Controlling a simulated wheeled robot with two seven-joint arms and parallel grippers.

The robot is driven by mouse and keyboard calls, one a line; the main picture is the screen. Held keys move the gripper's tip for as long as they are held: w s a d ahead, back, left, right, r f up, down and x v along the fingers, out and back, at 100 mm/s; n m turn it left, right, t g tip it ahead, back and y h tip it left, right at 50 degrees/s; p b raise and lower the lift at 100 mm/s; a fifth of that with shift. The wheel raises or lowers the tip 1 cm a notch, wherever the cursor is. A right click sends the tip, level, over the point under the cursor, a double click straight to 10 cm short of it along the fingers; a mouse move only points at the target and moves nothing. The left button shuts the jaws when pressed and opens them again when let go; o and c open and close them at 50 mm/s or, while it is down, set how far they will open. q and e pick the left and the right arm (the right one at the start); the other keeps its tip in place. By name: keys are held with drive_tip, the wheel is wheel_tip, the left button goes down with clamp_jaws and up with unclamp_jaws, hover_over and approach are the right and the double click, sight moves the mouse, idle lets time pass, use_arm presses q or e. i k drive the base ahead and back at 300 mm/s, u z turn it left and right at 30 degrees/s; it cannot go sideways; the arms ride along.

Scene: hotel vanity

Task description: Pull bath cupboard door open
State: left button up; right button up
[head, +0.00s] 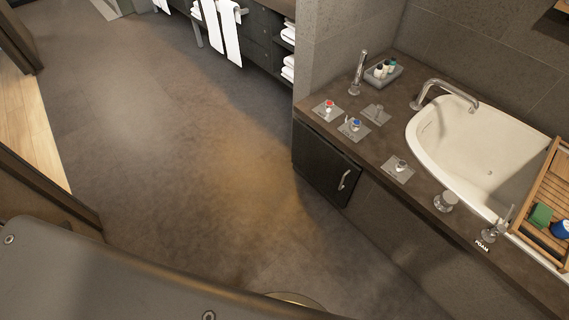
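The bath cupboard door (318,166) is a dark panel in the front of the bath surround, below the counter's left end. It looks shut. The floor in front of the door is clear. Neither of my grippers shows in the head view.
The bath counter (372,148) overhangs the door and carries several taps, small square plates and a toiletries tray (384,73). A white bathtub (465,150) with a wooden rack (551,190) is at right. A towel shelf unit (262,35) stands behind. Open floor (190,160) lies left.

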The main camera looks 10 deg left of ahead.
sight(335, 174)
drive_tip(key=z, duration=3.6)
drive_tip(key=k, duration=0.45)
drive_tip(key=u, duration=1.8)
